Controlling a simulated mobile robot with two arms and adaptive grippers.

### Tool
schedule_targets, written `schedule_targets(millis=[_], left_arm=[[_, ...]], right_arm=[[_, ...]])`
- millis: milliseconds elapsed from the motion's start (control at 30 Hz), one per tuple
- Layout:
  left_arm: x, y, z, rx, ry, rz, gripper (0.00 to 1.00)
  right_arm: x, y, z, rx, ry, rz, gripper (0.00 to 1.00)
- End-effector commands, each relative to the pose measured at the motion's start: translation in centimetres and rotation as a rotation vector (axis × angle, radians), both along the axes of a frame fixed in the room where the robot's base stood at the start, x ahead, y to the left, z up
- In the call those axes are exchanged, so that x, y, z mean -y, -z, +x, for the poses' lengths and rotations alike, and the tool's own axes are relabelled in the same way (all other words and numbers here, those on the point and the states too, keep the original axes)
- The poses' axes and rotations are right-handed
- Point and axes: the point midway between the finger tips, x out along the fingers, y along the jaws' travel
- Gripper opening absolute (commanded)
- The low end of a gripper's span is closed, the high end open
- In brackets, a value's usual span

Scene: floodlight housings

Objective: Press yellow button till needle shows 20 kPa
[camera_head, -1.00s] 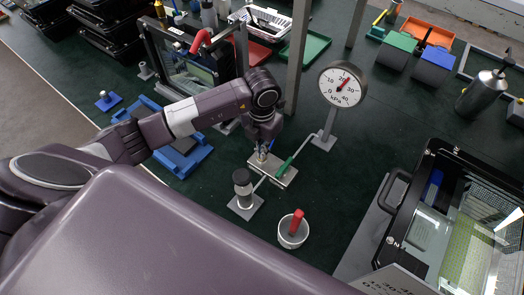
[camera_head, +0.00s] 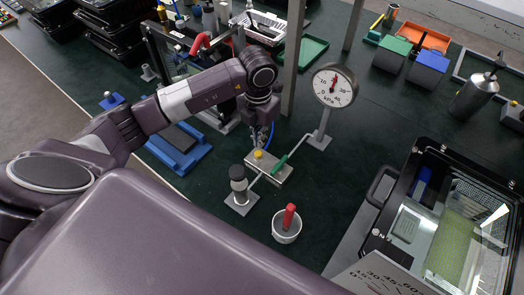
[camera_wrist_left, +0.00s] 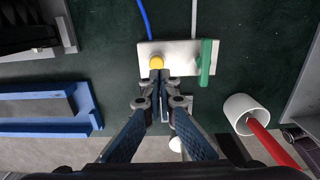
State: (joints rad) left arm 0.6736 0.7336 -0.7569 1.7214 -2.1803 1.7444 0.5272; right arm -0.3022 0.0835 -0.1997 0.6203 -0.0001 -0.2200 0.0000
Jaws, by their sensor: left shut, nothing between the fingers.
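The yellow button (camera_head: 258,154) sits on a pale metal valve block (camera_head: 281,176) with a green lever (camera_head: 279,165). It also shows in the left wrist view (camera_wrist_left: 158,62). My left gripper (camera_head: 260,145) is shut and empty, its fingertips just over the button; I cannot tell whether they touch it. In the left wrist view the closed fingertips (camera_wrist_left: 159,76) overlap the button's near edge. The round kPa gauge (camera_head: 325,96) stands on a grey post behind the block. Its red needle points nearly straight up, around the 20 mark, which it seems to cover. My right gripper is not in view.
A black-topped cylinder (camera_head: 238,184) on a plate and a white cup (camera_head: 287,234) with a red handle stand in front of the block. A floodlight housing (camera_head: 398,210) is at right. A metal upright (camera_head: 294,70) rises behind my left gripper.

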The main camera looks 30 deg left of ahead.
Motion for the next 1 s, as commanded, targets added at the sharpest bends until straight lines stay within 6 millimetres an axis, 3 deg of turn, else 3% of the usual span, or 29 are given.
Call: schedule_targets(millis=[200,400,533,1000], left_arm=[[0.0,-4.4,0.2,0.008,-0.001,0.002,0.0],[0.0,-7.1,0.2,0.007,-0.001,0.001,0.0],[0.0,-7.8,0.1,0.004,-0.001,0.001,0.0],[0.0,-7.9,0.1,0.005,-0.001,0.001,0.0]], right_arm=[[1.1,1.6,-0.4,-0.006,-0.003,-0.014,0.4],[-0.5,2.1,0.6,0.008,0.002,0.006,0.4],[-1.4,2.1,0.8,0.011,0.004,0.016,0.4],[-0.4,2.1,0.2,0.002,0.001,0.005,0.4]])
